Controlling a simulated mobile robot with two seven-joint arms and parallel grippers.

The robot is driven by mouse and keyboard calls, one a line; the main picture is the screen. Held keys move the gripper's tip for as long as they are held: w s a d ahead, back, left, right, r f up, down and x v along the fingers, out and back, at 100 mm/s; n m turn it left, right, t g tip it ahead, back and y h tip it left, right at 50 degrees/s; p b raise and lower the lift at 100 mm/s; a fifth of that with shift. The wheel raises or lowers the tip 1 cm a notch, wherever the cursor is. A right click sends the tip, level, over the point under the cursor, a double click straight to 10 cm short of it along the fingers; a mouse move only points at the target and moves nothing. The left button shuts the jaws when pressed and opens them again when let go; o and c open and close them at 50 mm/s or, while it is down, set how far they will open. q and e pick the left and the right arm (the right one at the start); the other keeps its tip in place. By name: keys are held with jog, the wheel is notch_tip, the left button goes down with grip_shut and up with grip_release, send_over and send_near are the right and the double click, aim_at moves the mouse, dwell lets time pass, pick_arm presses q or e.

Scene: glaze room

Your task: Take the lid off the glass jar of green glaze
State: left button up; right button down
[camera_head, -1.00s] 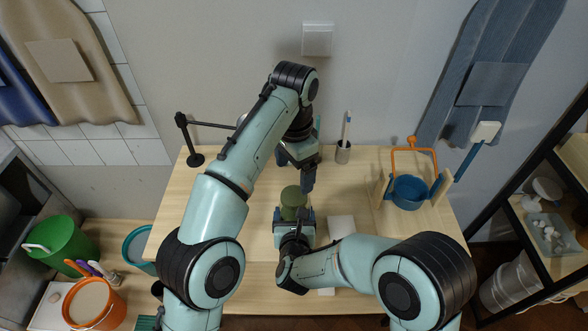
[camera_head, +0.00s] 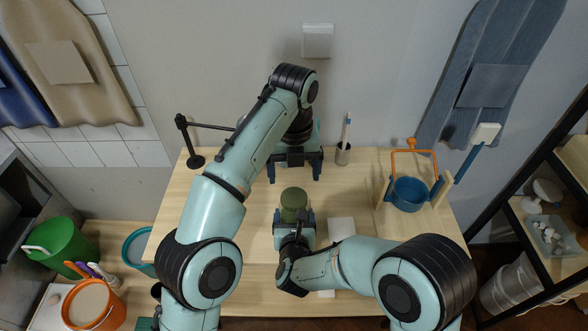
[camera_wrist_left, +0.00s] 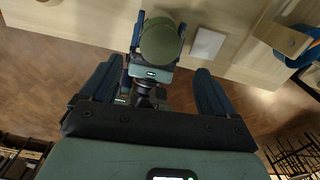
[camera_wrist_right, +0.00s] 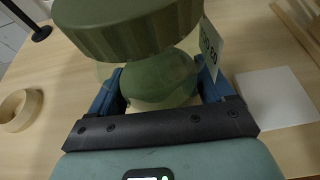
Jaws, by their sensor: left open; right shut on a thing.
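The glass jar (camera_wrist_right: 160,80) holds green glaze and stands on the wooden table. Its ribbed olive-green lid (camera_head: 294,196) sits on top, and it shows large in the right wrist view (camera_wrist_right: 130,25). My right gripper (camera_head: 294,216) is shut on the jar body below the lid, with one finger on each side. My left gripper (camera_head: 294,172) is open and empty, beyond the jar on the wall side. In the left wrist view the lid (camera_wrist_left: 160,42) shows ahead, past the open fingers and apart from them.
A white sheet (camera_head: 341,229) lies right of the jar. A black stand (camera_head: 195,159) is at the back left. A pale ring (camera_wrist_right: 18,110) lies left of the jar.

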aim_at(294, 197)
pick_arm(q)
jog(key=shift+f+m, duration=0.1)
jog(key=shift+m, duration=0.4)
jog(key=shift+f, duration=0.25)
notch_tip(294, 197, down, 7)
jog(key=shift+f, duration=0.15)
